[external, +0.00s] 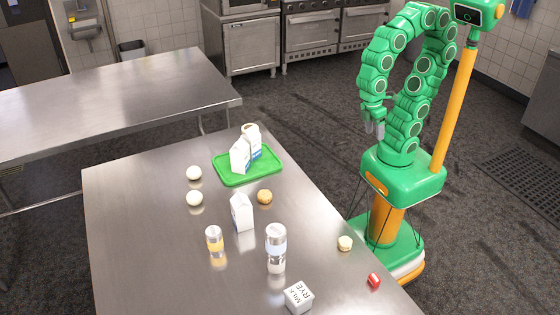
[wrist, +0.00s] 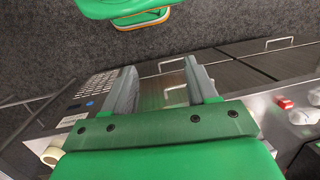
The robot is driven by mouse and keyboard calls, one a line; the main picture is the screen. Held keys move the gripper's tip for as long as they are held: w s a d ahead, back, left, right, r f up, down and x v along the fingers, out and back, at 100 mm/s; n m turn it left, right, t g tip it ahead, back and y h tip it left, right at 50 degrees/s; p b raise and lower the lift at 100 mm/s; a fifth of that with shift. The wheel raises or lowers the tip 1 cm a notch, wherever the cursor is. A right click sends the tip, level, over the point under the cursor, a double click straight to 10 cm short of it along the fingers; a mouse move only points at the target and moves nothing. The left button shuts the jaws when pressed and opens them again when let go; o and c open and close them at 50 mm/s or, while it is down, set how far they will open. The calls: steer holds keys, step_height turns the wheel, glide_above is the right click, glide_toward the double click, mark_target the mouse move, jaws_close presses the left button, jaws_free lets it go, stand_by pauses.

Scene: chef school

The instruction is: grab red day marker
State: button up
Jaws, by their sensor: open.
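The red day marker (external: 374,280) is a small red block with a pale face, lying near the right edge of the metal table (external: 150,270) in the external view. A small red block, likely the same marker, shows at the right of the wrist view (wrist: 285,103). My gripper (external: 375,129) is empty and hangs beside my base, well away from the marker. In the wrist view my gripper (wrist: 158,84) shows its two fingers apart, with nothing between them.
A cream round item (external: 344,243) lies near the marker. A white labelled cube (external: 298,296), jars (external: 276,240), a carton (external: 242,212) and white balls (external: 194,173) stand on the table. A green tray (external: 228,181) holds cartons. Dark floor lies between table and my base.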

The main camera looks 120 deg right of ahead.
steer(key=w+a+r+m+y, duration=0.1)
steer(key=w+a+y, duration=0.25)
steer(key=a, duration=0.55)
steer(key=w+a+m+y, duration=0.1)
steer(key=w+a+y, duration=0.1)
steer(key=w+a, duration=0.5)
steer(key=m+t+y, duration=0.2)
steer(key=m+y, duration=0.5)
steer(key=m, duration=0.9)
glide_above(376, 279)
steer(key=d, duration=0.2)
steer(key=f, duration=1)
steer(key=shift+s+f, duration=0.25)
steer(key=shift+f, duration=0.1)
steer(key=shift+w+f+m+t+h, duration=0.2)
steer(key=shift+f+m+t+h, duration=0.1)
steer(key=shift+f, duration=3.55)
steer(key=shift+x, duration=1.55)
steer(key=c, duration=1)
